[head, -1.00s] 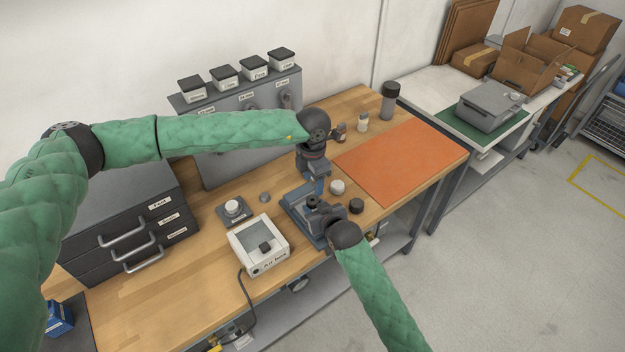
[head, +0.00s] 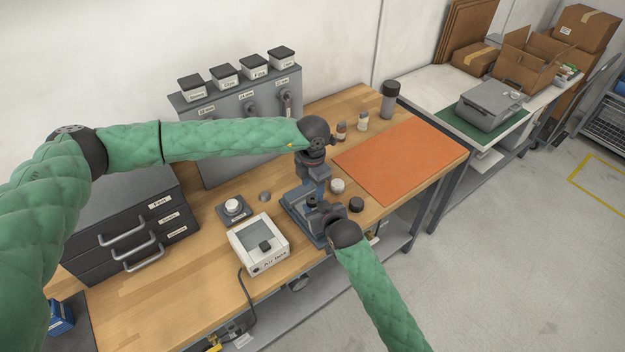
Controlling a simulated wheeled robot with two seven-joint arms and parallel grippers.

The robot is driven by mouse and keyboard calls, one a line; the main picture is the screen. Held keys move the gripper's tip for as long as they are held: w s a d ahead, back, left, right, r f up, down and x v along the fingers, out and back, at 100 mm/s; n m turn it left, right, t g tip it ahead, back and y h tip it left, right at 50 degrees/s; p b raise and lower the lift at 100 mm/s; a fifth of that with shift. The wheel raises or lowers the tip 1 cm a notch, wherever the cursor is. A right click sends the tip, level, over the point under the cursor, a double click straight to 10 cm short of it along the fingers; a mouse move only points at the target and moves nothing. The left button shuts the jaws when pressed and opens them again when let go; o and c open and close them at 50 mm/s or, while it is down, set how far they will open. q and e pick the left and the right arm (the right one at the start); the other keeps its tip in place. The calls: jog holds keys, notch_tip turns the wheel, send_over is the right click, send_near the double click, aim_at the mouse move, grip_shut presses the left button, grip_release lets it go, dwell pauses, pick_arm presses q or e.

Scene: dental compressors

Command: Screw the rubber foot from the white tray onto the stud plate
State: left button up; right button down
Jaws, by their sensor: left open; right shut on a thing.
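A blue-grey stand (head: 296,203), which I take for the stud plate and its base, sits at the table's front edge. A small dark round piece, probably the rubber foot (head: 312,203), shows upright on it. My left gripper (head: 319,188) points down just above this piece and is open. My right gripper (head: 318,217) comes in from the front, low beside the piece, and is shut, apparently on the stud plate; its fingertips are partly hidden. A white tray-like box (head: 244,240) with a label stands to the left, with a dark block inside.
A white round piece (head: 337,186) and a black round piece (head: 356,205) lie right of the stand. A grey cap (head: 264,197) and a small plate with a white knob (head: 233,207) lie left. Black drawers (head: 125,240) stand further left. An orange mat (head: 400,160) is clear.

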aim_at(312, 198)
pick_arm(q)
jog(key=shift+f, duration=2.7)
jog(key=c, duration=1)
jog(key=m, duration=0.6)
jog(key=shift+m, duration=0.3)
jog(key=o, duration=1.1)
jog(key=shift+r, duration=0.1)
